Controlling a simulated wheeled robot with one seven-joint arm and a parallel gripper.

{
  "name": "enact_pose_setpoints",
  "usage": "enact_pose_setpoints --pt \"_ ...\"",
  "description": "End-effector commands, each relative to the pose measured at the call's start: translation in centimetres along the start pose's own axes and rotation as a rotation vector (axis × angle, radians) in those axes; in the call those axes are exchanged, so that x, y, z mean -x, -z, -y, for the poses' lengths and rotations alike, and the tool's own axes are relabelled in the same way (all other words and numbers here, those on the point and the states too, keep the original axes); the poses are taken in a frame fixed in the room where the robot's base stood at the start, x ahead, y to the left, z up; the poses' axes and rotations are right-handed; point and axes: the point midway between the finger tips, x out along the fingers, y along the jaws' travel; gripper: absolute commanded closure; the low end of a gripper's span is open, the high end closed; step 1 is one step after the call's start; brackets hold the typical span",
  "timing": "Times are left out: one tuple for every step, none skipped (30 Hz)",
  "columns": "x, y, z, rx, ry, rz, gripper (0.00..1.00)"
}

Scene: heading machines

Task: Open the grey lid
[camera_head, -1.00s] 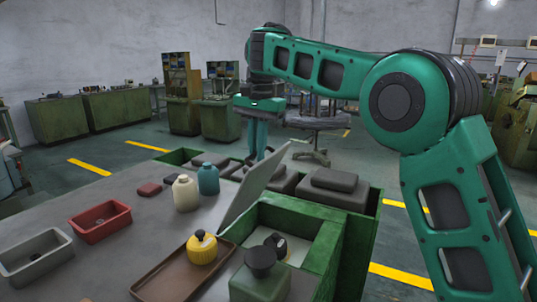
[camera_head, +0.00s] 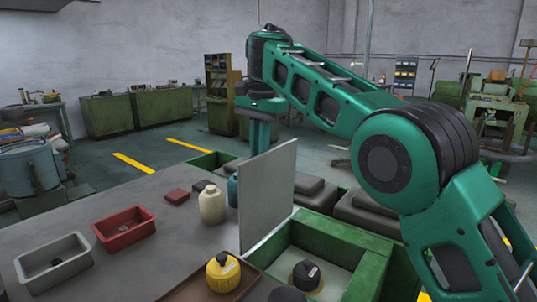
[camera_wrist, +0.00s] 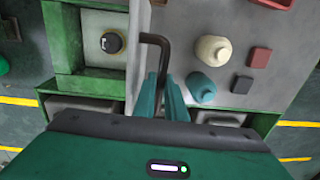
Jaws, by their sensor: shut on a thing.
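The grey lid (camera_head: 268,190) stands about upright on the edge of the green-walled compartment (camera_head: 345,240) in the head view. The compartment is uncovered, with a black-topped round object (camera_head: 306,276) inside. My gripper (camera_head: 261,140) is behind the lid's upper part, its fingertips hidden there. In the wrist view my gripper (camera_wrist: 166,88) is shut on the dark bent handle (camera_wrist: 154,39) of the lid. The lid (camera_wrist: 138,60) shows there nearly edge-on.
Left of the lid, the grey bench holds a cream bottle (camera_head: 212,205), a teal bottle (camera_head: 232,192), a red tray (camera_head: 124,228) and a grey tray (camera_head: 53,262). A yellow container (camera_head: 223,271) stands on a brown tray (camera_head: 246,284) in front.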

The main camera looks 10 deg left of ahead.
Motion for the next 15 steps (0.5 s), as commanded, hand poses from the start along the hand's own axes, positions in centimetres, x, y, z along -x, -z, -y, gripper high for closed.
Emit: enact_pose_setpoints --pt "0.1 0.3 0.4 -0.007 0.007 -0.008 1.0" --pt "0.1 0.1 0.6 -0.006 0.007 -0.008 1.0" --pt "0.1 0.0 0.8 -0.004 0.008 -0.009 1.0" --pt "0.1 -0.1 1.0 -0.003 0.008 -0.01 1.0" --pt "0.0 -0.2 1.1 -0.002 0.008 -0.01 1.0" --pt "0.0 -0.3 1.2 -0.001 0.009 -0.01 1.0" --pt "0.1 -0.3 1.3 -0.001 0.009 -0.01 1.0" --pt "0.1 -0.4 1.4 -0.001 0.01 -0.011 1.0" --pt "0.1 -0.5 1.5 0.0 0.01 -0.011 1.0" --pt "0.1 -0.5 1.5 0.0 0.01 -0.011 1.0" --pt "0.1 -0.5 1.6 0.0 0.01 -0.011 1.0" --pt "0.1 -0.6 1.6 0.001 0.01 -0.011 1.0" --pt "0.1 -0.6 1.6 0.001 0.01 -0.011 1.0" --pt "0.1 -0.6 1.6 0.001 0.011 -0.011 1.0" --pt "0.1 -0.6 1.6 0.001 0.011 -0.011 1.0"
